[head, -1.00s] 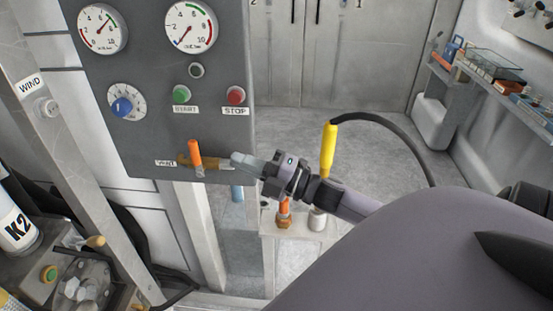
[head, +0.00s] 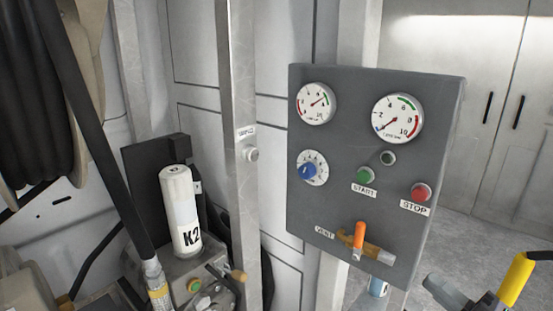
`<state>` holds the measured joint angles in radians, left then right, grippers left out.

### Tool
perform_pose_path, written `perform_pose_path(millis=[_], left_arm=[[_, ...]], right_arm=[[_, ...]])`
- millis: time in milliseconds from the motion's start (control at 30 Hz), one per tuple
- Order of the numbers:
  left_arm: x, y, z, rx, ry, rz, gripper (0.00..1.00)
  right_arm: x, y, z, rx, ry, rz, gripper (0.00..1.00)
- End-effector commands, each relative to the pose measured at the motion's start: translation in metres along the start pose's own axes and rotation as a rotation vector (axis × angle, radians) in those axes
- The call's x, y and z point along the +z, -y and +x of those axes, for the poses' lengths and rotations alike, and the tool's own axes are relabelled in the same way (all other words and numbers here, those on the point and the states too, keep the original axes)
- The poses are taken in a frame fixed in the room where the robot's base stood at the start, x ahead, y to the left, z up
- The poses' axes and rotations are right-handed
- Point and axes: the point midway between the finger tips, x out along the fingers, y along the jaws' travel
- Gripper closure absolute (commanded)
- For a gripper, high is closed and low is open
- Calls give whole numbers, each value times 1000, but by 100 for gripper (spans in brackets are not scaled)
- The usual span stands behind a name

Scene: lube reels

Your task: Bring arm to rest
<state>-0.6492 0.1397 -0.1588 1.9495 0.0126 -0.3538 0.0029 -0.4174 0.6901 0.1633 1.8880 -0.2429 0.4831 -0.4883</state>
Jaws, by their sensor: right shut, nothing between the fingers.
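My right gripper (head: 436,285) shows at the bottom edge, right of centre, and most of its arm is out of the picture. Its fingers are shut and empty. It is to the right of and below the vent valve (head: 378,252), with a visible gap between them. The valve has an orange handle (head: 360,235) standing nearly upright on a brass body, low on the grey control panel (head: 330,215). My left gripper is not in view.
A yellow handle (head: 516,279) stands close to my right gripper. A white K2 cylinder (head: 180,210) and a dark hose reel (head: 35,90) are at left.

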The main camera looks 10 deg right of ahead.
Motion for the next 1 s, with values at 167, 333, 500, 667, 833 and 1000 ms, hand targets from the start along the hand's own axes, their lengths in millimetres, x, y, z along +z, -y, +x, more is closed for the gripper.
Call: perform_pose_path(millis=[167,333,500,667,833,1000], left_arm=[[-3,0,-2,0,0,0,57],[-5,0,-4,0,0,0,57],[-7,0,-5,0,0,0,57],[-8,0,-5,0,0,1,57],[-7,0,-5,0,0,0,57],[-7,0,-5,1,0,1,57]], right_arm=[[-13,71,-20,-91,234,378,100],[-61,162,-55,-221,540,872,100],[-123,220,-82,-332,771,1237,100],[-156,242,-93,-387,874,1394,100],[-162,245,-95,-397,892,1419,100],[-161,244,-95,-397,890,1415,100]])
